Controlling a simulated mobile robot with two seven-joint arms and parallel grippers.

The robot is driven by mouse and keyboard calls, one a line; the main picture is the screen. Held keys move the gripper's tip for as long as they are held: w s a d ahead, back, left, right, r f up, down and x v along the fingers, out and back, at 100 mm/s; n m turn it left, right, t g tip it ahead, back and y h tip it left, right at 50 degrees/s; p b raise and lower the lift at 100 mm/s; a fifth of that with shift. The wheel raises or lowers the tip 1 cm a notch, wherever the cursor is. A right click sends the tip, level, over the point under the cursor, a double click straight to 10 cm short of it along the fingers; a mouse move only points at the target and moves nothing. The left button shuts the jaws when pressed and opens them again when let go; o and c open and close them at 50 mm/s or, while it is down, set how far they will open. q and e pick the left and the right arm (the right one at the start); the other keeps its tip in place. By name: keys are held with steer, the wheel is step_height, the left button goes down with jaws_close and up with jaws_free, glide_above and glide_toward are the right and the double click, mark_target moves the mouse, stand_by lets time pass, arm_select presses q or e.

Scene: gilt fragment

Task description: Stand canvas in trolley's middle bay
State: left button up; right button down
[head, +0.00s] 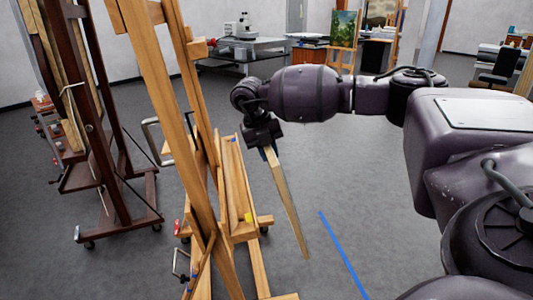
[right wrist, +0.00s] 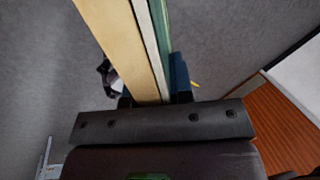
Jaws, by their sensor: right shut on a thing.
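The canvas (head: 287,205) is a thin panel seen nearly edge-on, with a pale wooden edge, hanging tilted below my right gripper (head: 265,143). In the right wrist view the canvas (right wrist: 120,40) shows a tan wooden bar, a white strip and a green face. My right gripper (right wrist: 150,98) is shut on it there, with the canvas running up away from the jaws. The canvas is in the air above the grey floor, right of a light wooden easel. I cannot make out a trolley with bays for sure. My left gripper is not in view.
The light wooden easel (head: 180,130) stands close on the left of the canvas, with its ledge (head: 235,185) near it. A dark wooden easel (head: 95,130) on casters stands further left. A blue floor line (head: 343,255) crosses open floor on the right. A bench (head: 250,45) stands behind.

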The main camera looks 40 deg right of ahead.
steer(key=shift+s+d+r+p, duration=0.1)
steer(key=shift+d+r+p, duration=0.15)
steer(key=shift+r, duration=0.35)
steer(key=shift+s+d+r+p, duration=0.15)
steer(key=shift+r+p, duration=0.15)
steer(key=shift+r, duration=0.35)
steer(key=shift+s+d+r+p, duration=0.1)
steer(key=shift+d+r+p, duration=0.15)
steer(key=shift+r, duration=0.35)
steer(key=s+d+b, duration=0.1)
steer(key=s+d, duration=0.3)
steer(key=d, duration=0.3)
steer(key=s+d+b, duration=0.1)
steer(key=s+d, duration=0.3)
steer(key=d, duration=0.4)
steer(key=shift+s+b, duration=0.15)
steer(key=shift+b, duration=0.25)
stand_by(0.3)
stand_by(0.6)
